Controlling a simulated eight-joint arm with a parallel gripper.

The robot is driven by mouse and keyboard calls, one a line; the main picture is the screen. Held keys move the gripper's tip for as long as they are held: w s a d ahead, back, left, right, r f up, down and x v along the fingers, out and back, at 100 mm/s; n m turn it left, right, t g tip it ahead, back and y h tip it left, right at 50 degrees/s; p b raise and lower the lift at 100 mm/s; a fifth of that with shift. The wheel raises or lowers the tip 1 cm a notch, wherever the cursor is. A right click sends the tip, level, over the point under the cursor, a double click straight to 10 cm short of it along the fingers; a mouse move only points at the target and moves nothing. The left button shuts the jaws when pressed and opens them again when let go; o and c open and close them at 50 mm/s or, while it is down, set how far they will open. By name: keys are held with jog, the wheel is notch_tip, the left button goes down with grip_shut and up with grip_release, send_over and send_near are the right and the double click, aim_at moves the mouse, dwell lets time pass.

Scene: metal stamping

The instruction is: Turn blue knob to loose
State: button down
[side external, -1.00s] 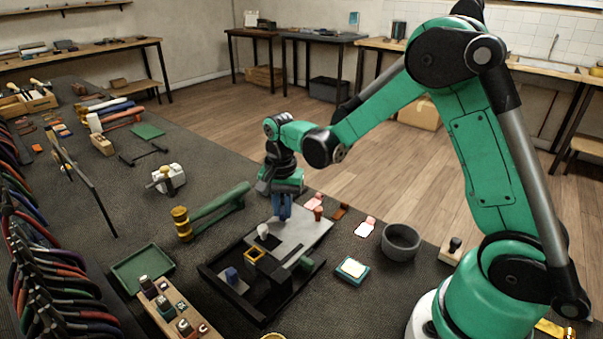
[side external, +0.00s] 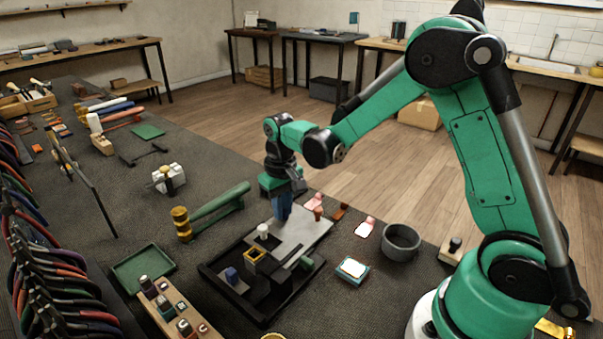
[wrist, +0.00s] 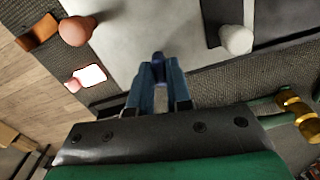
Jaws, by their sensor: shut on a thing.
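My gripper (side external: 282,214) points down at the back edge of a light grey metal plate (side external: 303,238). In the wrist view its blue fingers (wrist: 158,72) are shut on the dark blue knob (wrist: 158,58). Only the knob's tip shows between them; in the side view the fingers hide it. I cannot read any mark for its turn position. The plate lies on a black-framed fixture (side external: 213,282).
A white knob (side external: 262,230), a yellow square piece (side external: 254,254) and a small blue block (side external: 231,274) are on the fixture. A red-brown peg (side external: 318,213) stands right of my gripper. A green-handled mallet (side external: 215,212) lies left. A grey bowl (side external: 401,242) stands right.

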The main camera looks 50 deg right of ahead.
jog(key=shift+n, duration=1)
jog(key=c, duration=0.8)
grip_release()
jog(key=shift+r, duration=2.85)
